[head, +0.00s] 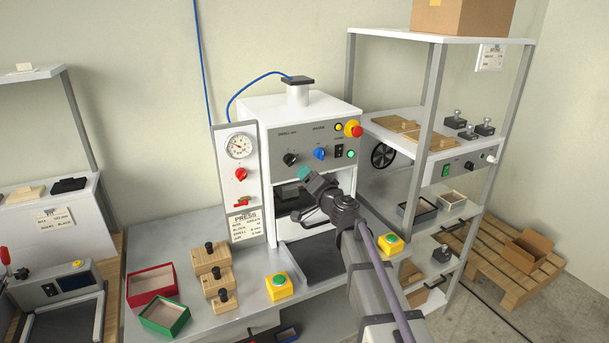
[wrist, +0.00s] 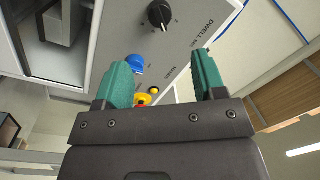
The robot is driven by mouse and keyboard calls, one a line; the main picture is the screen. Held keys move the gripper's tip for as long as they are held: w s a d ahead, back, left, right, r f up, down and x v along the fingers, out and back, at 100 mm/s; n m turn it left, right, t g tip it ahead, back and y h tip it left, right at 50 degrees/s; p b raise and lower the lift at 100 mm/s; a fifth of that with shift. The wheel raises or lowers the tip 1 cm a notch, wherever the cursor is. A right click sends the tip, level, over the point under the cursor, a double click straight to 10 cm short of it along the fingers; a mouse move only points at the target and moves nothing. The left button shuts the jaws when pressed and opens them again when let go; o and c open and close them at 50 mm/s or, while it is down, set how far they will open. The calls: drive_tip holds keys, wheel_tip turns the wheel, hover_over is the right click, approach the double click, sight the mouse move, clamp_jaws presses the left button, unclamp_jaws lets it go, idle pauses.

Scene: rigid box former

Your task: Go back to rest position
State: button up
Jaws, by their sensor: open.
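My gripper (head: 304,174) is in front of the white box former press (head: 258,185), at the level of its opening and below its control panel. In the wrist view my gripper (wrist: 165,82) has two green fingertips held apart, with nothing between them. Behind the fingers, that view shows the press panel (wrist: 190,22) tilted, with a black knob (wrist: 160,14), a blue knob (wrist: 136,64) and a red and yellow stop button (wrist: 143,100). I cannot tell from these views how far the fingertips are from the press front. My arm hides part of the press's right side.
A red box (head: 152,284), a green box (head: 165,316) and wooden blocks with black knobs (head: 217,281) stand on the bench left of the press. Yellow button boxes (head: 279,287) (head: 390,243) stand at the bench front. A shelf rack (head: 432,120) rises on the right.

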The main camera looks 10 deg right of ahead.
drive_tip(key=s+a+f+n+g+y, duration=0.1)
drive_tip(key=s+a+f+n+g, duration=0.2)
drive_tip(key=s+f+g, duration=0.3)
drive_tip(key=s+a+f+n+g+y, duration=0.1)
drive_tip(key=s+a+f+n+g, duration=0.25)
drive_tip(key=s, duration=0.45)
drive_tip(key=s+d+f+g+h, duration=0.4)
drive_tip(key=s+d, duration=0.2)
drive_tip(key=s, duration=0.3)
drive_tip(key=s+d+f+g+h, duration=0.3)
drive_tip(key=s+d+f+h, duration=0.1)
drive_tip(key=s, duration=0.6)
drive_tip(key=shift+s+d+f+m+g+h, duration=0.3)
drive_tip(key=shift+d+h, duration=0.2)
drive_tip(key=shift+d, duration=0.55)
drive_tip(key=shift+w, duration=0.1)
